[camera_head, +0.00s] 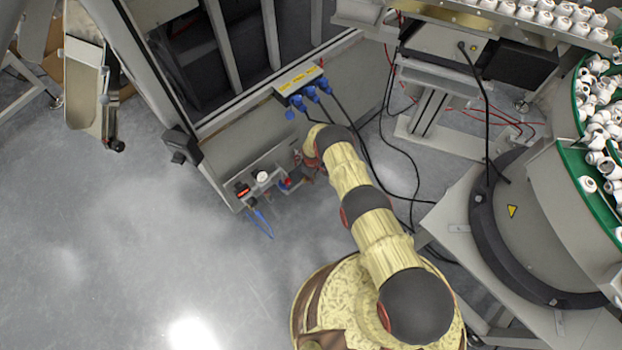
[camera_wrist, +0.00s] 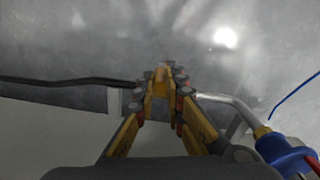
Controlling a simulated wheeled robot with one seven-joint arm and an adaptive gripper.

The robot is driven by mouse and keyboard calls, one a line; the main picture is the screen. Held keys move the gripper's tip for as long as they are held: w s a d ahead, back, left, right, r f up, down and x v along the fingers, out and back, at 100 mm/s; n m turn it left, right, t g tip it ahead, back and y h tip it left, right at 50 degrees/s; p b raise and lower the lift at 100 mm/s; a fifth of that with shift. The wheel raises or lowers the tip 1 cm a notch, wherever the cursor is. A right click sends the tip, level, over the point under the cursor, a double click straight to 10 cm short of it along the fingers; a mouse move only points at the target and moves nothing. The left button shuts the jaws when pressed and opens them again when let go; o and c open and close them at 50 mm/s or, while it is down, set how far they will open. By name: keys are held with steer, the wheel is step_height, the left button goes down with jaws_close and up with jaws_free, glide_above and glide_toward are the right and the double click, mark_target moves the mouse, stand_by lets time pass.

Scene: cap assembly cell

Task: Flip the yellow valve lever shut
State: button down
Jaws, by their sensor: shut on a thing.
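In the wrist view, my gripper (camera_wrist: 161,76) has its orange-yellow fingers drawn together at the tips. A small yellow piece, which looks like the valve lever (camera_wrist: 160,86), shows between the tips, largely covered by them. A grey metal pipe (camera_wrist: 222,101) runs right from beside the fingers to a blue fitting (camera_wrist: 285,152). In the head view, my gripper (camera_head: 303,172) is at the lower machine frame, beside a small unit with a gauge (camera_head: 261,177) and a red and blue part (camera_head: 287,183). The lever cannot be made out there, and its angle is unclear.
A blue hose (camera_head: 262,222) hangs below the gauge unit. A grey box with blue plugs (camera_head: 300,82) sits above my gripper, its black cables (camera_head: 372,150) looping right. A round feeder (camera_head: 535,225) stands at the right. The floor (camera_head: 110,240) at left is clear.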

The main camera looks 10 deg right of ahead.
steer(key=shift+d+f+y, duration=0.1)
steer(key=shift+d+y, duration=0.05)
steer(key=shift+y, duration=0.15)
steer(key=c, duration=1.8)
jaws_free()
steer(key=shift+c, duration=0.2)
steer(key=shift+w+r, duration=0.15)
steer(key=shift+r, duration=0.55)
step_height(320, 180, up, 11)
steer(key=shift+s+d+f, duration=0.15)
steer(key=shift+s, duration=0.05)
